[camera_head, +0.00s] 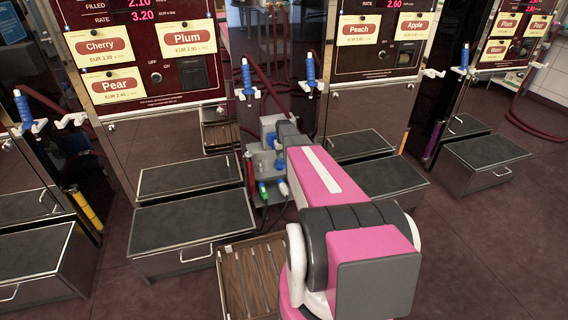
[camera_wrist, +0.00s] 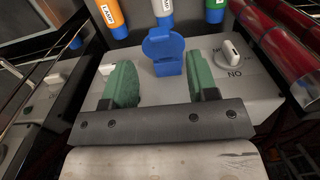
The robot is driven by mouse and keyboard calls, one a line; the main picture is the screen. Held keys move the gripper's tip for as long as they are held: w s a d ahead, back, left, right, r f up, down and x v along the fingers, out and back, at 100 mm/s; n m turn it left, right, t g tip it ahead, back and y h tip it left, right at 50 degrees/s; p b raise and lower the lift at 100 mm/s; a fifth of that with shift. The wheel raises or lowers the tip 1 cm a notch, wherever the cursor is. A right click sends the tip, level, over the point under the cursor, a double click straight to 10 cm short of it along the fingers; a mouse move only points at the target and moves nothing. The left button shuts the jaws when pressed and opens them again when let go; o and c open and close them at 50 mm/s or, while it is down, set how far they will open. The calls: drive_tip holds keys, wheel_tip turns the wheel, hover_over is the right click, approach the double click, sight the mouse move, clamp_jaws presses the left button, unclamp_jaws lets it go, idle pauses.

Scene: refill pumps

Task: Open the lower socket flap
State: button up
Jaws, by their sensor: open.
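In the wrist view a blue socket piece (camera_wrist: 168,54) stands out from a pale grey panel (camera_wrist: 262,84). It has a rounded upper part and a boxy lower part; I cannot tell for sure whether its flap is up or closed. My gripper (camera_wrist: 158,70) is open, with one green finger to the left of the blue piece and one to the right. A gap shows on both sides, and nothing is held. In the head view my pink arm reaches to a grey unit low between the pumps, and the gripper is not clear there.
A white knob (camera_wrist: 231,52) sits to the right on the panel, by red tubes (camera_wrist: 300,45). Grey step boxes (camera_head: 190,226) and a slatted wooden crate (camera_head: 236,290) crowd the floor.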

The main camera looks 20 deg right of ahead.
drive_tip(key=shift+r, duration=2.75)
